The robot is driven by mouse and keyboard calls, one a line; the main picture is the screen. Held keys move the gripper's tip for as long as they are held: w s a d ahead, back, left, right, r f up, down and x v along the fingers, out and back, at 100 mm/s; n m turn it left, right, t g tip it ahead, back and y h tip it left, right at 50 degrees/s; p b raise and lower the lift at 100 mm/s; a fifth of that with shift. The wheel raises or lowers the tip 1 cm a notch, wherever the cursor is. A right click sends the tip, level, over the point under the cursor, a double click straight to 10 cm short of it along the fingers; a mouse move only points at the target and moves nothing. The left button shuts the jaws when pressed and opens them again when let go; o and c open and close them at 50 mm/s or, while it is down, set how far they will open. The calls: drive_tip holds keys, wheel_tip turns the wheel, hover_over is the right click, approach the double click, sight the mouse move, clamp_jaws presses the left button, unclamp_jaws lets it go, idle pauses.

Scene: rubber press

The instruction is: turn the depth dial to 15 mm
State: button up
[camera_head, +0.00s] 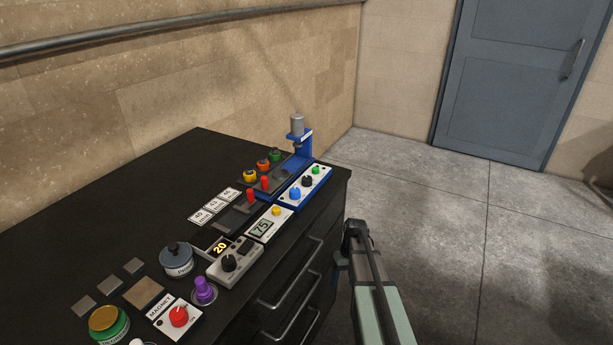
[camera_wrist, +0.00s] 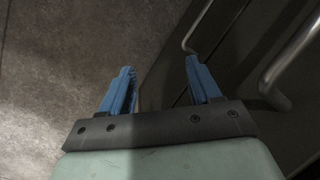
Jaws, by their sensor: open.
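A blue press (camera_head: 303,150) with a grey cylinder on top stands at the far right end of the black cabinet. Its white panel (camera_head: 312,186) carries a blue knob (camera_head: 295,194), a black knob (camera_head: 307,181) and a green button. Nearer, a grey box with a black dial (camera_head: 229,263) sits beside a display reading 20 (camera_head: 220,247). No depth label is legible, so I cannot tell which is the depth dial. My gripper (camera_head: 345,262) is beside the cabinet's drawer front, apart from every dial. In the wrist view its blue fingers (camera_wrist: 162,78) are open and empty.
Drawer handles (camera_head: 291,273) stick out close to my gripper. The back left of the cabinet top (camera_head: 150,190) is clear.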

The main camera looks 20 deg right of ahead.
drive_tip(key=w+d+r+n+t+h, duration=0.1)
drive_tip(key=w+d+r, duration=0.1)
drive_tip(key=w+r, duration=0.35)
drive_tip(key=w+d+r+n, duration=0.1)
drive_tip(key=w+d+r, duration=0.2)
drive_tip(key=r, duration=0.6)
wheel_tip(320, 180, up, 33)
drive_tip(key=n+t+h, duration=0.2)
drive_tip(key=n, duration=0.8)
hover_over(306, 178)
drive_tip(key=shift+m, duration=0.3)
wheel_tip(306, 178, down, 14)
drive_tip(key=shift+d+r, duration=0.1)
drive_tip(key=shift+r, duration=0.15)
drive_tip(key=c, duration=1)
